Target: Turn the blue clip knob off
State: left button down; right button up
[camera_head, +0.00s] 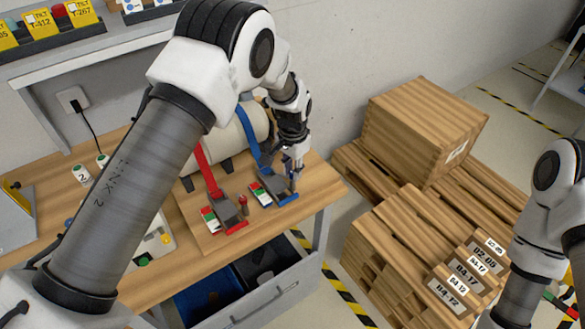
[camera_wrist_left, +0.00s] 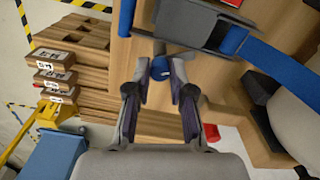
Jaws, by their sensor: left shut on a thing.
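The blue clip (camera_head: 279,189) sits on the wooden board at the right front, at the end of a blue strap. In the left wrist view its grey lever body (camera_wrist_left: 195,25) is at the top. The blue clip knob (camera_wrist_left: 160,72) shows between my left gripper's fingertips. My left gripper (camera_head: 294,172) comes down over the clip from above and is shut on the knob; in the left wrist view the fingers (camera_wrist_left: 160,84) close on it from both sides. In the head view the fingers hide most of the knob. My right gripper does not show.
A red clip (camera_head: 229,214) with a red strap sits just left of the blue one. A pale cylinder (camera_head: 243,133) lies behind under the straps. An open drawer (camera_head: 277,301) is below the table edge. Wooden crates (camera_head: 420,120) stand on the right.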

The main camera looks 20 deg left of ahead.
pick_arm(q)
jog(key=m, duration=0.5)
jog(key=shift+s+f, duration=0.1)
dwell(0.4)
jog(key=c, duration=1.1)
grip_release()
jog(key=shift+o, duration=0.4)
notch_tip(320, 180, up, 12)
jog(key=shift+w, duration=0.2)
jog(key=shift+s+d+f, duration=0.1)
